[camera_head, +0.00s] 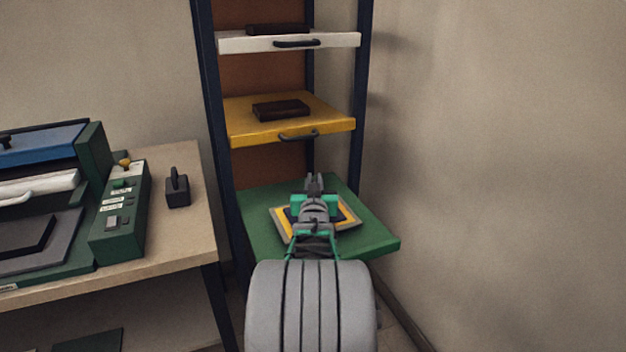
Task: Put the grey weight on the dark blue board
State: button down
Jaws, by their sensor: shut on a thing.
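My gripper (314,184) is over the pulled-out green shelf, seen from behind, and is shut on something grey. This looks like the grey weight, but my gripper hides most of it and its shape is unclear. Below it, a dark blue board (290,215) shows in part, on a yellow layer with a grey border (284,227). My gripper and wrist cover much of this stack. I cannot tell whether the held thing touches the board.
The green shelf (381,238) sticks out from a dark blue rack. Yellow (245,125) and white (232,42) shelves above hold dark blocks. A bench (187,240) at left bears a dark handled block (178,192) and a green control box (120,215). A wall stands close at right.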

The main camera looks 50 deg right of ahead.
jog(key=shift+r, duration=0.2)
jog(key=c, duration=1.8)
grip_release()
jog(key=shift+a+f, duration=0.1)
jog(key=shift+f, duration=0.2)
jog(key=o, duration=0.3)
jog(key=shift+o, duration=0.2)
jog(key=shift+r, duration=0.2)
jog(key=v, duration=1.2)
jog(key=shift+p, duration=0.45)
jog(key=shift+f, duration=0.1)
